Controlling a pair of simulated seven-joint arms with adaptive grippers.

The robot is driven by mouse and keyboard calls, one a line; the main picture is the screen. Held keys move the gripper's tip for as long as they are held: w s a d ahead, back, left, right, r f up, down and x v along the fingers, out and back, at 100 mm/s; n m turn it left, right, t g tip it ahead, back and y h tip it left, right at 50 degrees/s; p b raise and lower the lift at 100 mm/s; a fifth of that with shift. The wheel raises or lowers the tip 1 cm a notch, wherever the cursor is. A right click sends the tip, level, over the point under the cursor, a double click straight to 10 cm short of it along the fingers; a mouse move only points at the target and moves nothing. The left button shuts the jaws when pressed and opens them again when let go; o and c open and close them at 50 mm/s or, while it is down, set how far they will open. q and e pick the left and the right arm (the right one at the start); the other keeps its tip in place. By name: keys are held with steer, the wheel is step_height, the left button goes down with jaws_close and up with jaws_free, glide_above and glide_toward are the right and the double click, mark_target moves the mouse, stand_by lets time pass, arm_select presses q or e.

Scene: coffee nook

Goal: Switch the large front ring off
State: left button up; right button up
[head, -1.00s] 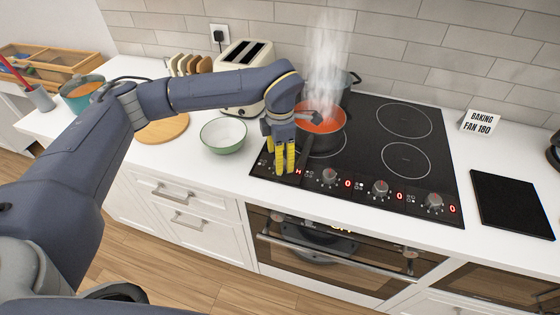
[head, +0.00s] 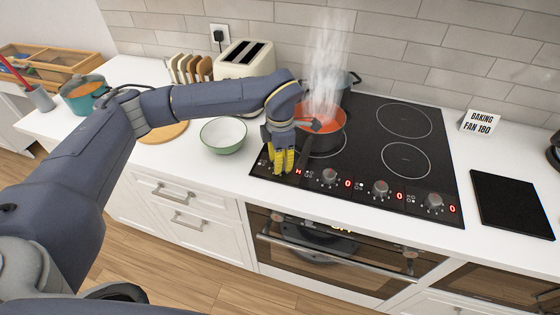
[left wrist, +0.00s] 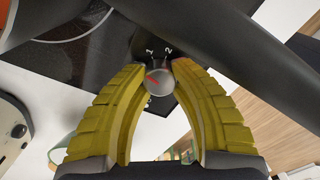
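The black hob (head: 440,180) has a row of knobs along its front edge. My left gripper (head: 284,172), with yellow fingers, is at the leftmost knob, which it hides in the head view. In the left wrist view the round grey knob (left wrist: 158,81) with a red mark sits between the fingertips (left wrist: 160,75), which appear to touch both sides. Numbers 1 and 2 show beyond it. The red display beside the gripper seems to read H. My right gripper is not in view.
The pot's dark handle (left wrist: 245,60) passes close to the gripper. Other knobs (head: 330,177) stand to the right, with displays reading 0. A second pot (head: 355,78) is behind, a green-rimmed bowl (head: 223,136) and toaster (head: 246,60) left.

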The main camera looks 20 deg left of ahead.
arm_select(q)
jaws_close()
steer(key=shift+n, duration=1.3)
steer(key=o, duration=0.8)
jaws_free()
steer(key=shift+o, duration=0.2)
step_height(320, 180, up, 12)
